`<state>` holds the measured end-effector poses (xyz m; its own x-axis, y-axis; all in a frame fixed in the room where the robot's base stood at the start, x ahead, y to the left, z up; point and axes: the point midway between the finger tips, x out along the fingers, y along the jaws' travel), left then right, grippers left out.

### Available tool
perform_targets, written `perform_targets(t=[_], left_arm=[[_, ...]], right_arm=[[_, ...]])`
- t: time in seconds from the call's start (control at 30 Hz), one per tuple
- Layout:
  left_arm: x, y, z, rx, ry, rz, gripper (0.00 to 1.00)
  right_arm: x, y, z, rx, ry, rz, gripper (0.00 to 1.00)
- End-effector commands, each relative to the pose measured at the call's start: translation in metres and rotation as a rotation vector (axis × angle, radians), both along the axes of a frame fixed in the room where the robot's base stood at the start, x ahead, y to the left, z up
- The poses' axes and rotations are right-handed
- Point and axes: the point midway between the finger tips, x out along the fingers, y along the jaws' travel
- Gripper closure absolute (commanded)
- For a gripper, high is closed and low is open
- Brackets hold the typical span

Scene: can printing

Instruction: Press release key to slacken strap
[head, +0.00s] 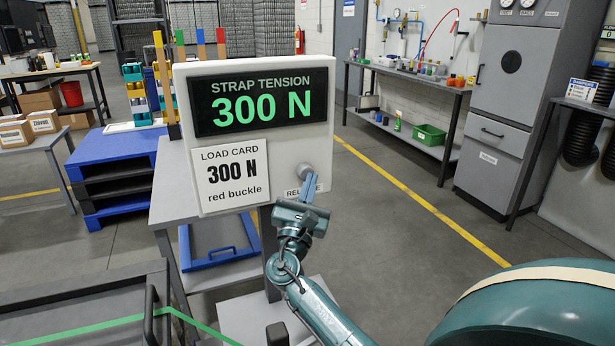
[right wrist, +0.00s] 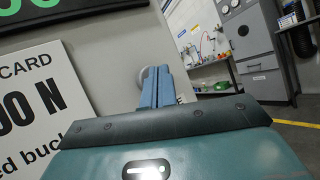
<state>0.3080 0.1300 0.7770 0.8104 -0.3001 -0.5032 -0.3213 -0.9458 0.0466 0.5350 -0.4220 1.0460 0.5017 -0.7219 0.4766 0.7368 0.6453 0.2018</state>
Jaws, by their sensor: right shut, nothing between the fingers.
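The tension panel (head: 297,150) shows a green reading of 300 N on its dark display (head: 262,101). The release key (head: 305,170) is a round grey knob at the panel's lower right, above a partly hidden RELEASE label (head: 293,192). My right gripper (head: 309,184) is shut and empty, its blue fingertips just in front of the key. In the right wrist view the key (right wrist: 143,74) shows partly behind the fingers; I cannot tell whether they touch it. A green strap (head: 100,329) runs across the lower left. My left gripper is not in view.
A load card (head: 232,172) on the panel reads 300 N, red buckle. Blue and black pallets (head: 115,165) stand at left. A wall bench (head: 410,85) and grey cabinet (head: 505,100) stand at right. The floor between panel and bench is clear.

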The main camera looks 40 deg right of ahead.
Motion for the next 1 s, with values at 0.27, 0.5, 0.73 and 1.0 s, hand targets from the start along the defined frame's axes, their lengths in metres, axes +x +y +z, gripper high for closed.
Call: perform_targets(t=[0.27,0.5,0.73,1.0], left_arm=[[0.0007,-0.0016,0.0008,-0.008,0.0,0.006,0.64],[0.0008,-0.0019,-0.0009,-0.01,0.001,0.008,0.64],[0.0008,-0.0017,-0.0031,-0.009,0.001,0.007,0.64],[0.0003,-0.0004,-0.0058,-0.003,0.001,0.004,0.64]], right_arm=[[0.0001,-0.0002,0.0,-0.001,0.001,0.0,1.0],[0.0022,-0.0008,-0.0005,-0.001,0.001,0.0,1.0],[0.005,-0.0017,-0.0007,0.0,0.001,0.0,1.0],[0.0081,-0.0027,-0.0003,0.0,0.0,0.0,1.0]])
